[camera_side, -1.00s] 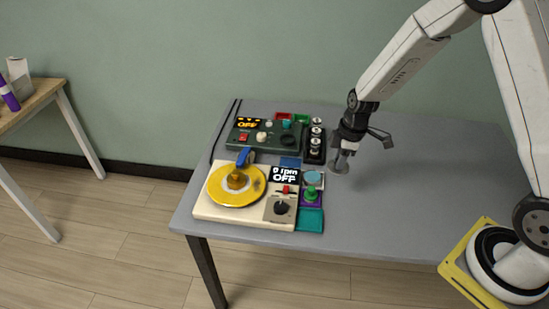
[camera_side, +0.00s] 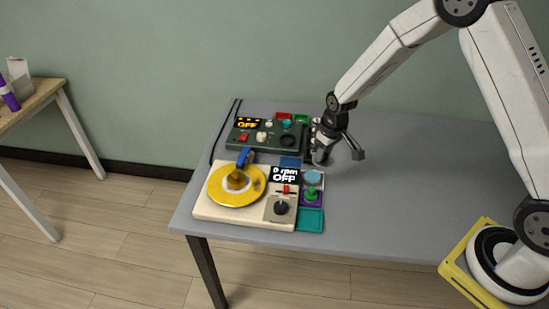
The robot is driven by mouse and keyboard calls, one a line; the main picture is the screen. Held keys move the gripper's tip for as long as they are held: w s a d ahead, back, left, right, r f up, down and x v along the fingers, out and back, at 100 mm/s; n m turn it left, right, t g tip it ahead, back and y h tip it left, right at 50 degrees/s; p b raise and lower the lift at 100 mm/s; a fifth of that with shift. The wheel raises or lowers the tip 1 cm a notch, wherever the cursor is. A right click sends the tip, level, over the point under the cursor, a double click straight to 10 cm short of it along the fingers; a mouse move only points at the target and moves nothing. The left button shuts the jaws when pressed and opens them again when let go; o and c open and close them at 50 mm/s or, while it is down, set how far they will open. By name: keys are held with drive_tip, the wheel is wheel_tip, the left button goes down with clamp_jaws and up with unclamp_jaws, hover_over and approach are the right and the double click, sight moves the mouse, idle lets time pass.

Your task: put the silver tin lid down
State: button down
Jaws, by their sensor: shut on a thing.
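My gripper (camera_side: 323,148) is low over the grey table, just right of the two control boxes. It is shut on the silver tin lid (camera_side: 319,158), a small piece of which shows below the fingers. The fingers and wrist hide most of the lid, and I cannot tell whether it touches anything below. A black holder with silver round pieces stands at this spot, and my gripper now covers nearly all of it.
A dark green box (camera_side: 262,135) reading OFF stands behind a cream turntable unit (camera_side: 240,216) with a yellow disc (camera_side: 225,192). Small coloured trays, such as a teal one (camera_side: 310,220), line the cream unit's right side. The right of the grey table (camera_side: 410,190) is clear.

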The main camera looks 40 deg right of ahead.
drive_tip(key=shift+w+m, duration=0.3)
drive_tip(key=shift+m, duration=0.2)
drive_tip(key=shift+f, duration=0.1)
drive_tip(key=shift+w+f, duration=0.15)
drive_tip(key=shift+w, duration=0.25)
drive_tip(key=w+f, duration=0.1)
drive_tip(key=w, duration=0.1)
drive_tip(key=w+f, duration=0.1)
drive_tip(key=w, duration=0.2)
drive_tip(key=w+f, duration=0.1)
drive_tip(key=w, duration=0.2)
drive_tip(key=shift+d+f, duration=0.15)
drive_tip(key=shift+f, duration=0.15)
hover_over(289, 164)
drive_tip(key=s, duration=0.1)
drive_tip(key=shift+f, duration=2.75)
drive_tip(key=shift+f, duration=0.1)
drive_tip(key=shift+w+f, duration=0.1)
drive_tip(key=shift+w, duration=0.05)
drive_tip(key=shift+f, duration=1.55)
